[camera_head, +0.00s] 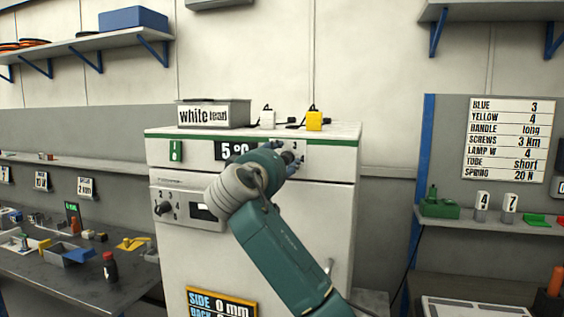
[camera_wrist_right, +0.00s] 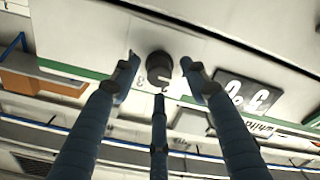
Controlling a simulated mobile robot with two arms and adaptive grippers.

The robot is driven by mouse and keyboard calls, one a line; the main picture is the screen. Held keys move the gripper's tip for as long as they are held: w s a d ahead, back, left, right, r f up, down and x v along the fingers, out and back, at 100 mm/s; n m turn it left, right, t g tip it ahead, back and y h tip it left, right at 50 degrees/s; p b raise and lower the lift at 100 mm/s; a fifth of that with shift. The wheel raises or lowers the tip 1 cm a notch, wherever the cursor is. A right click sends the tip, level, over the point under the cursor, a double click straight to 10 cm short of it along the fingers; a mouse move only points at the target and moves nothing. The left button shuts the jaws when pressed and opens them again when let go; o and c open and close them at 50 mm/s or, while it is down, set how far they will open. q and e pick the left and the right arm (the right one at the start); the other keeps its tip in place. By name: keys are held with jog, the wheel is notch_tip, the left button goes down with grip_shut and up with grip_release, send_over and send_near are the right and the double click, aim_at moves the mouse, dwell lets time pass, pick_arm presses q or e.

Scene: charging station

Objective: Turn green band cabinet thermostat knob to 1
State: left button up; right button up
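The white cabinet (camera_head: 330,230) has a green band (camera_head: 335,142) along its top edge. A dark round thermostat knob (camera_head: 288,157) is on its upper front panel, right of the "5 °C" display (camera_head: 234,150). The knob (camera_wrist_right: 158,66) shows larger in the right wrist view, with a display (camera_wrist_right: 245,95) to one side. My right gripper (camera_head: 287,163) is at the knob and partly covers that panel. In the wrist view its fingers (camera_wrist_right: 160,72) are spread around the knob, with gaps on both sides. The knob's setting is not readable. My left gripper is not in view.
A second dial (camera_head: 163,208) with numbers is on the panel below. A "white lead" box (camera_head: 213,113), a white plug (camera_head: 267,118) and a yellow plug (camera_head: 314,121) stand on the cabinet top. A cluttered bench (camera_head: 90,285) is at left, shelves at right.

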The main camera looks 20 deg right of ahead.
jog(key=shift+a+f, duration=0.1)
jog(key=shift+f, duration=0.1)
jog(key=v, duration=1.2)
